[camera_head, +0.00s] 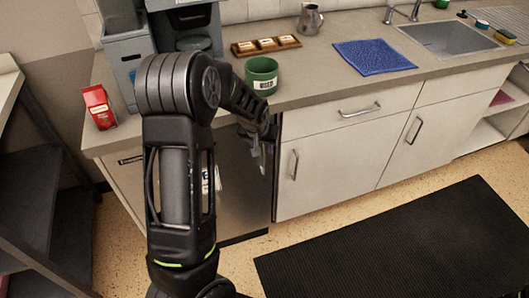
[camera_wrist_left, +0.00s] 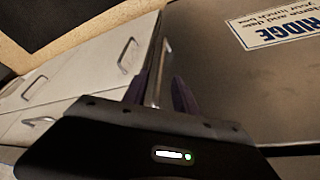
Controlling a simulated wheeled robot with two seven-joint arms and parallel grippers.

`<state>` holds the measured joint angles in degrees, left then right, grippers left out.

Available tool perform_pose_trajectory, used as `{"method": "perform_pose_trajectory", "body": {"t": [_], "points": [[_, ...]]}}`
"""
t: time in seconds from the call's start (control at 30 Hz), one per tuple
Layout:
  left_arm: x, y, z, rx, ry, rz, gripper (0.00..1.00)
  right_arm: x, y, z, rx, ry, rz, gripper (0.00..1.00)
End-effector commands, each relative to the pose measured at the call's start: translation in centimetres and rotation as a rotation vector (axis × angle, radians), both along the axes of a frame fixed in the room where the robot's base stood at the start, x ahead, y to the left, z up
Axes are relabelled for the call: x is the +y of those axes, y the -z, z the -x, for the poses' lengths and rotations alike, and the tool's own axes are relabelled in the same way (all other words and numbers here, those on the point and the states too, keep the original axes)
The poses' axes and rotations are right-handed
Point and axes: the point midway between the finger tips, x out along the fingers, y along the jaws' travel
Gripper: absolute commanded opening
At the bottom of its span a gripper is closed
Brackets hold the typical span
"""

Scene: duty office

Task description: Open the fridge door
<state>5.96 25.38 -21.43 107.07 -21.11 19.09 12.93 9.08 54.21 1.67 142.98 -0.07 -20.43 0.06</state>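The fridge (camera_head: 238,205) is a grey metal-fronted unit under the counter at the left, and its door looks closed. My left arm hides much of the door. A white label with blue "FRIDGE" lettering (camera_wrist_left: 272,24) is on the door in the left wrist view. My left gripper (camera_head: 257,152) is at the door's right edge. In the left wrist view, the upright metal handle (camera_wrist_left: 156,75) stands between the two dark fingers of this gripper (camera_wrist_left: 160,92). The fingers look apart, with no clear grip on the handle. My right gripper is not in view.
White cabinets (camera_head: 335,160) adjoin the fridge on the right. A black mat (camera_head: 400,240) lies on the floor. Dark shelving (camera_head: 40,180) stands left.

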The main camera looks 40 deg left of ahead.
Motion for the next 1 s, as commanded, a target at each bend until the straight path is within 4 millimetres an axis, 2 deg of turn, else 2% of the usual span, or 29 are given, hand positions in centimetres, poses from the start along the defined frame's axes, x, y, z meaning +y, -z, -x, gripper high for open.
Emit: {"method": "perform_pose_trajectory", "body": {"t": [0.3, 0.43, 0.77, 1.0], "points": [[0.7, 4.5, -1.6, 0.003, 0.0, 0.0, 0.34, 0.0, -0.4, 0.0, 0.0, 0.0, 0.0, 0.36], [0.8, 5.7, -2.1, 0.001, 0.0, 0.001, 0.34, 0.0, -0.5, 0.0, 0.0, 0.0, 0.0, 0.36], [0.8, 6.0, -2.3, 0.0, 0.0, 0.001, 0.34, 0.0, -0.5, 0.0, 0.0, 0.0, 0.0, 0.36], [0.8, 6.0, -2.3, 0.0, 0.0, 0.001, 0.15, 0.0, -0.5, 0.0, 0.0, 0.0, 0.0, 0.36]]}}
